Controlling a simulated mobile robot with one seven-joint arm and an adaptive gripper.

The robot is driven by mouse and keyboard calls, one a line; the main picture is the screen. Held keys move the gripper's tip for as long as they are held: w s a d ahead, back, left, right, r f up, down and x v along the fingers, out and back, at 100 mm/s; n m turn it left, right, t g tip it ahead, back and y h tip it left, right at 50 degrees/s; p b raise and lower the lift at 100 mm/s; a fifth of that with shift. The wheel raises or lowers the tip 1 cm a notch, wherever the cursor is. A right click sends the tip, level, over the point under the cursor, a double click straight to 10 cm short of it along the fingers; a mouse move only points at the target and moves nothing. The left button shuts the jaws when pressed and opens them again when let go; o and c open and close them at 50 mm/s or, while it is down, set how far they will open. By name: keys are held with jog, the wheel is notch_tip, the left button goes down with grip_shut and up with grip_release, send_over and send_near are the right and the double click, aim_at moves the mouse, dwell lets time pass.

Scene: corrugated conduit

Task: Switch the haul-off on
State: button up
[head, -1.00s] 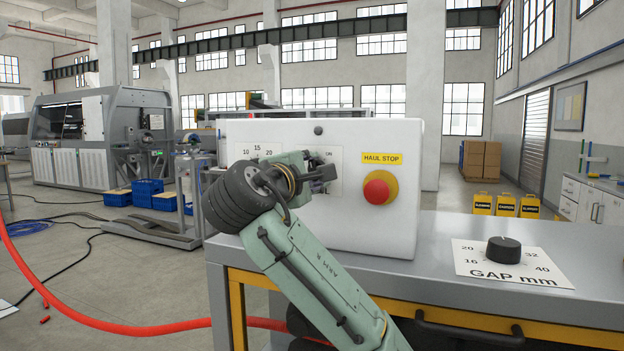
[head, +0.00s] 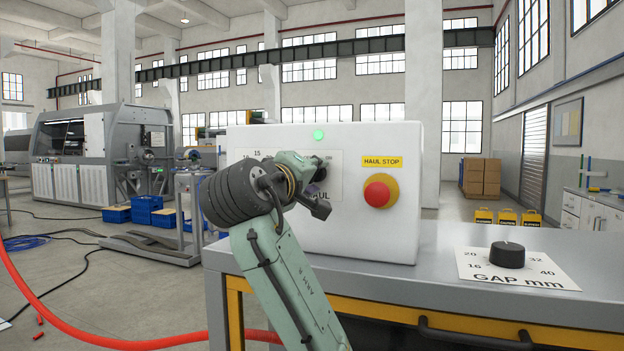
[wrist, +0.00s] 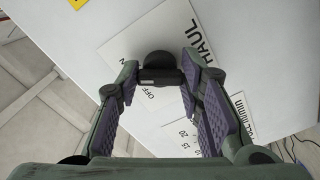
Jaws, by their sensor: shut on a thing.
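The white control box (head: 400,235) stands on the grey bench and carries the haul-off switch. In the wrist view the switch's black knob (wrist: 158,64) sits between my fingertips, on a white plate (wrist: 130,45) lettered HAUL and OFF. My gripper (wrist: 160,76) is shut on the knob. In the head view my gripper (head: 318,190) is at the plate on the box's front and hides the knob. A round lamp (head: 319,134) on top of the box's front glows green.
A red HAUL STOP button (head: 377,194) on a yellow collar sits right of my gripper. A black GAP knob (head: 507,255) is on the bench top (head: 440,240) at the right. A dial scale with numbers lies left of the switch.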

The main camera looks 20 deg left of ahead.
jog(key=shift+m, duration=0.4)
jog(key=o, duration=1.2)
jog(key=shift+s, duration=0.15)
jog(key=shift+s+a, duration=0.2)
jog(key=shift+s, duration=5.7)
